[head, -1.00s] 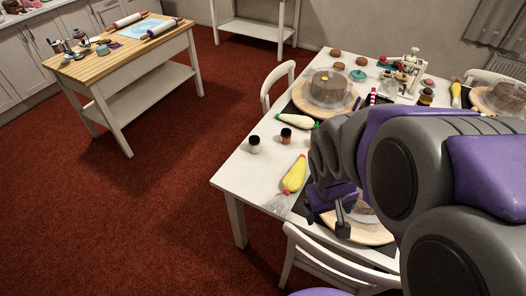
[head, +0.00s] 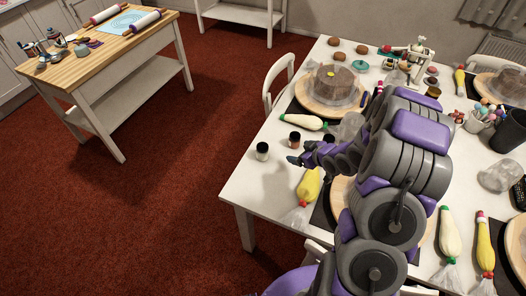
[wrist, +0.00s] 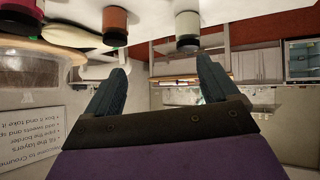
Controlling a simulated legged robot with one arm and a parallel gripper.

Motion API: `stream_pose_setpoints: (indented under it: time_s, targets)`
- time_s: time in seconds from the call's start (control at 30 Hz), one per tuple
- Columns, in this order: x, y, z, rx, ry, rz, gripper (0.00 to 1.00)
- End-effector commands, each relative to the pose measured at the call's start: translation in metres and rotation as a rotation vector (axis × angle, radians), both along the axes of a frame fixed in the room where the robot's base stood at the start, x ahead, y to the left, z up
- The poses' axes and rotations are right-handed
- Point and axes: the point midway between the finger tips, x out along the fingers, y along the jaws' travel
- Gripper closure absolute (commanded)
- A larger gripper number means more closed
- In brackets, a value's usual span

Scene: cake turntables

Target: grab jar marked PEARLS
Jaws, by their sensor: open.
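Two small jars stand upright near the left edge of the white table. One is pale with a dark lid (head: 262,152); the other is brown-orange with a dark lid (head: 294,141). No PEARLS lettering is readable on either. The wrist view is upside down and shows the pale jar (wrist: 187,27) and the orange-brown jar (wrist: 115,24) along its top edge, beyond the fingers. My gripper (head: 295,160) is just right of the pale jar and near the brown one. In the wrist view my gripper (wrist: 162,72) has its fingers apart with nothing between them.
A yellow piping bag (head: 309,186) lies just below my gripper, and a cream piping bag (head: 303,121) lies behind the jars. A chocolate cake (head: 333,80) stands on a wooden turntable. A white chair (head: 278,88) stands at the table's left side; red carpet is clear beyond.

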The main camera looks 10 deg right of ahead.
Motion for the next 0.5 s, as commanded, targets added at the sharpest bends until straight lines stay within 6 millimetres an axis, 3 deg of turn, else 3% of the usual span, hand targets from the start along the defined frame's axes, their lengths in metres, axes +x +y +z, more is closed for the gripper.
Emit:
stream_pose_setpoints:
  time_s: [0.13, 0.37, 0.5]
  targets:
    - [-0.003, 0.01, -0.018, 0.135, -0.091, 0.049, 0.12]
    - [-0.01, 0.019, -0.024, 0.257, -0.177, 0.082, 0.12]
    - [-0.004, 0.028, -0.027, 0.27, -0.189, 0.09, 0.12]
